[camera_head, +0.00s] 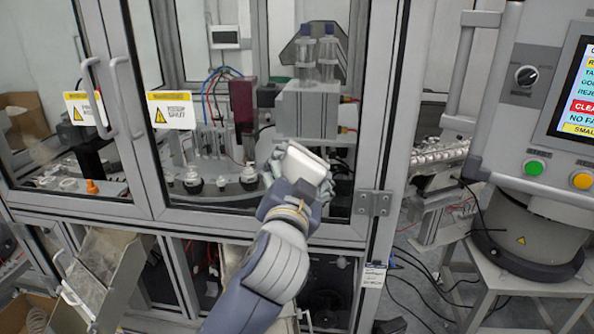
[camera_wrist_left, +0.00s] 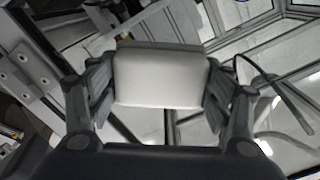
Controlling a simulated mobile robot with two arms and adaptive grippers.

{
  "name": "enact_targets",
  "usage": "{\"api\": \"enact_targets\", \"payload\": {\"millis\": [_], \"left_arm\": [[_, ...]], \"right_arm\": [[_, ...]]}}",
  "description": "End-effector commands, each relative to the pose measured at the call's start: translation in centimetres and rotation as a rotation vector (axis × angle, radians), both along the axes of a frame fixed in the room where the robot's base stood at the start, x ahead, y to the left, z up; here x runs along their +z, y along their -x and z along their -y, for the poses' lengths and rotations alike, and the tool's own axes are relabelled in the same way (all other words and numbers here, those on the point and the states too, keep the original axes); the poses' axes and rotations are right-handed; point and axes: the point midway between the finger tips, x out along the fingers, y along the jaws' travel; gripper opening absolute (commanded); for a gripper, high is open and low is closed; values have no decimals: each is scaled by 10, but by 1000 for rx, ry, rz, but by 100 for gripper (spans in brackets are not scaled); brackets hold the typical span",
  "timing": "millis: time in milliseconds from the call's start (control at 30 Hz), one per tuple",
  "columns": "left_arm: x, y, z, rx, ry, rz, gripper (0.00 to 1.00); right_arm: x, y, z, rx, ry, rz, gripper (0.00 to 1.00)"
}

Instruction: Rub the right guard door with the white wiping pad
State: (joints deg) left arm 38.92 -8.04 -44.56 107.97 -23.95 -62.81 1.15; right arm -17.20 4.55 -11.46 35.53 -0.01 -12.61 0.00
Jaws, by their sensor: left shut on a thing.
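The white wiping pad (camera_head: 305,164) is held in my left gripper (camera_head: 300,178), in front of the lower right part of the right guard door (camera_head: 378,125). In the left wrist view the pad (camera_wrist_left: 160,76) sits squarely between the two fingers, which press on its sides. The right guard door is a framed clear panel and looks closed. It has a grey handle at its left edge and a yellow and white warning label (camera_head: 171,110). I cannot tell whether the pad touches the panel. My right gripper is not in view.
The left guard door (camera_head: 70,200) is beside it, with its own handle (camera_head: 93,98). A hinge (camera_head: 374,203) sits on the frame right of the pad. A control panel (camera_head: 540,130) with buttons stands at the right. An open metal chute (camera_head: 110,275) juts out below the doors.

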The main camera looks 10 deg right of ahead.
Motion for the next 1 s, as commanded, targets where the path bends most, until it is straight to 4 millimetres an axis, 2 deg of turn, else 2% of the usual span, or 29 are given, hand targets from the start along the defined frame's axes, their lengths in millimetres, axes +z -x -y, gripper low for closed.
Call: {"api": "enact_targets", "payload": {"millis": [333, 633, 1000], "left_arm": [[1, -8, -29, 4, -2, 0, 54], [1, -12, -40, 4, -1, 0, 54], [1, -22, -66, 4, -2, 1, 54]], "right_arm": [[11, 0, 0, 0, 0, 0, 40], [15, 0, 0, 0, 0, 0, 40], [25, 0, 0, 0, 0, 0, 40]]}}
